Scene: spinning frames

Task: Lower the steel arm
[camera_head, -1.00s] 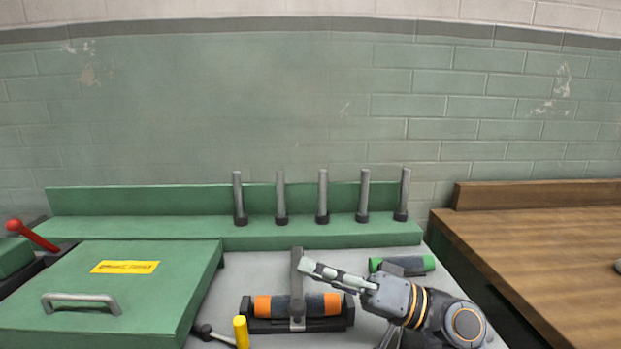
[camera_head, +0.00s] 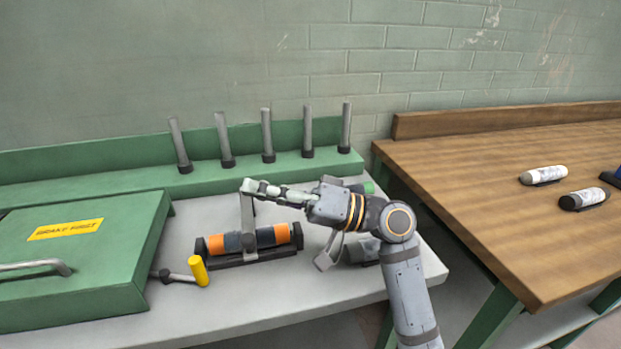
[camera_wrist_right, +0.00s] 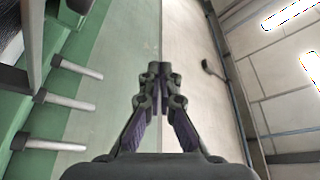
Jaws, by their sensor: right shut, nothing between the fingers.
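The steel arm (camera_head: 247,218) is a grey bar standing roughly upright behind the middle of a roller with orange and dark bands (camera_head: 249,239). The roller lies in a black cradle (camera_head: 255,258) on the grey bench. My right gripper (camera_head: 248,186) is shut with nothing in it. Its fingertips are at the top of the steel arm and cover that end; I cannot tell whether they touch. The shut fingers (camera_wrist_right: 160,70) also show in the right wrist view, with nothing between them. My left gripper is not in view.
A crank with a yellow handle (camera_head: 199,270) stands left of the cradle. A green lidded box (camera_head: 85,270) is farther left. Several steel posts (camera_head: 267,135) line the green ledge behind. A green-ended roller (camera_head: 368,187) is partly behind my right arm. A wooden table (camera_head: 480,170) stands right.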

